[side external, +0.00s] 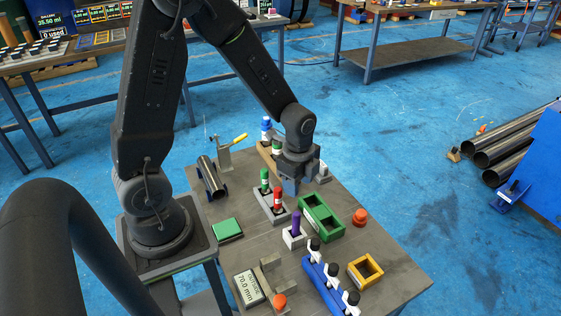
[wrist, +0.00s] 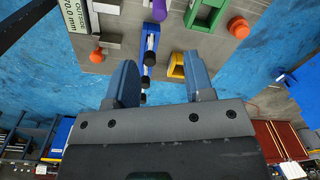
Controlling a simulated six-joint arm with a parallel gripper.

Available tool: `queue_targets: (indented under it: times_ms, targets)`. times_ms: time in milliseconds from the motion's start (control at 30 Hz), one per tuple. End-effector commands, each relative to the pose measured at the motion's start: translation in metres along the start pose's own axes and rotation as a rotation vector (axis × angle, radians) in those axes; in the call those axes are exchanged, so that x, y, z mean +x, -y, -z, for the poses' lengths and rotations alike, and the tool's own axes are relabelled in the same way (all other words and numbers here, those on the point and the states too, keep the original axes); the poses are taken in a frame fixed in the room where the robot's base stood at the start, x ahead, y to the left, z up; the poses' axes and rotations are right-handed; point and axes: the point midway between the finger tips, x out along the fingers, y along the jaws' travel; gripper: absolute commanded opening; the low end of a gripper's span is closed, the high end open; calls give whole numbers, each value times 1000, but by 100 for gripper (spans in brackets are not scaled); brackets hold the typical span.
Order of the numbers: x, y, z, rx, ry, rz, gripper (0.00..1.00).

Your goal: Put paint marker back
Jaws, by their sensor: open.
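Several marker-like pieces stand on the grey table, and I cannot tell which is the paint marker. A green-topped one (side external: 264,180) and a red one (side external: 277,198) stand upright in a grey holder (side external: 270,213). A purple one (side external: 296,223) stands upright in a pale block (side external: 292,240); its purple top shows in the wrist view (wrist: 159,10). My gripper (side external: 291,188) is over the table, just behind the red one and left of the green two-slot box (side external: 326,223). In the wrist view my gripper (wrist: 161,80) is open, with nothing between its fingers.
A blue rack (side external: 322,280) with several black-and-white pieces stands near the front edge, beside a yellow open box (side external: 366,270). Orange knobs (side external: 360,217) stand to the right and front. A blue-topped piece (side external: 266,124) stands behind. Clear tabletop lies at the right.

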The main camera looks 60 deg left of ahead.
Motion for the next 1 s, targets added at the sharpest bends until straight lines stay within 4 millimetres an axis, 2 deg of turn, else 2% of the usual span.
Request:
queue_targets:
  times_ms: [167,300,500,700,833,1000]
  targets:
    - [-69,-12,9,-258,-50,111,48]
    - [-120,-36,11,-506,-120,183,48]
    - [-177,-79,8,-845,-257,252,48]
    - [-204,-112,2,-1077,-373,270,48]
    - [-209,-121,0,-1142,-405,267,48]
    - [-210,-123,0,-1157,-410,266,48]
